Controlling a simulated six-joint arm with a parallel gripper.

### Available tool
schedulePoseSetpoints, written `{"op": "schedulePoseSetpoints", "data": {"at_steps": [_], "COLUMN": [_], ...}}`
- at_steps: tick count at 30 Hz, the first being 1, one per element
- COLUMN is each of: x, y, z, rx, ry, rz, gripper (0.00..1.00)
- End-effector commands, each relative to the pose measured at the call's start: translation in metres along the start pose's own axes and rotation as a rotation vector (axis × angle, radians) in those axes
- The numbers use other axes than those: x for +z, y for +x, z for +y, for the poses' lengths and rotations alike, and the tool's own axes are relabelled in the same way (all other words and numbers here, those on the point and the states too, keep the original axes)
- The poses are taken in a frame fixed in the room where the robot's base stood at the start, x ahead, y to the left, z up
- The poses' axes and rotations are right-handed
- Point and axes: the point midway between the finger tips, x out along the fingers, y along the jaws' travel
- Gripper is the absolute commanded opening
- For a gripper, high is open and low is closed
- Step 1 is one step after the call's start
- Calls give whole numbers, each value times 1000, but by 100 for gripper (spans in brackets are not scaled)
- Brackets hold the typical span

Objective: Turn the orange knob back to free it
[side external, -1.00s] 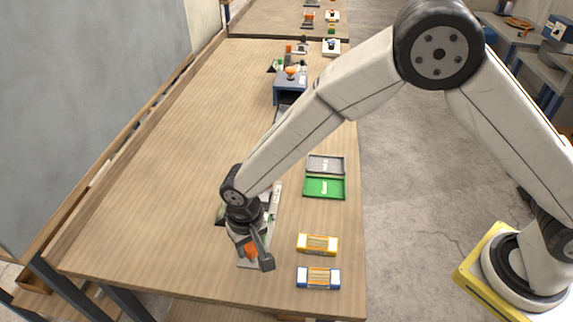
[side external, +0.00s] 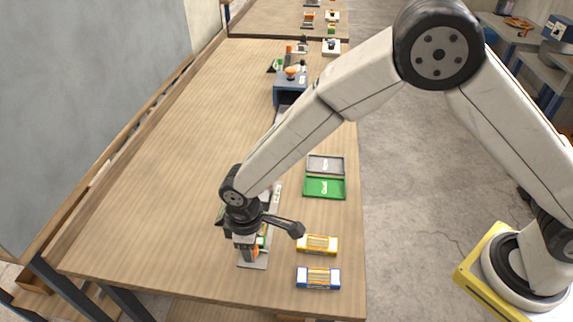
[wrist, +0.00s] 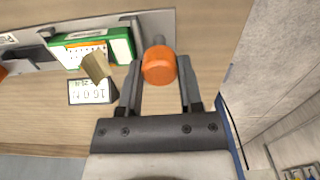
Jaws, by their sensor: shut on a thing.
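The orange knob (wrist: 159,67) sits between the two fingers of my gripper (wrist: 160,85) in the wrist view, on the end of a grey shaft. My gripper is shut on it. In the side view, my gripper (side external: 249,250) points down at the near end of the fixture, and the orange knob (side external: 254,253) is mostly hidden by the fingers. The knob belongs to a grey fixture (side external: 254,265) on the wooden table.
A green and white box (wrist: 95,46) and a small display (wrist: 90,92) stand left of the knob. Yellow (side external: 317,244) and blue (side external: 318,278) packs lie to the right. Green (side external: 324,188) and grey (side external: 325,166) trays lie farther back. The table's left side is clear.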

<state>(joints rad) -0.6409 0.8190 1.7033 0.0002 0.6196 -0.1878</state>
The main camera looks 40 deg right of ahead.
Motion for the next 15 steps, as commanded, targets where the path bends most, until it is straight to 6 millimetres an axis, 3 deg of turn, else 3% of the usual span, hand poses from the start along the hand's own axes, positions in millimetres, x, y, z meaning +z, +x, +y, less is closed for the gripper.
{"op": "schedulePoseSetpoints", "data": {"at_steps": [15], "x": [0], "y": [-1], "z": [-1], "rx": [1], "ry": [-438], "rz": [1], "gripper": [0]}}
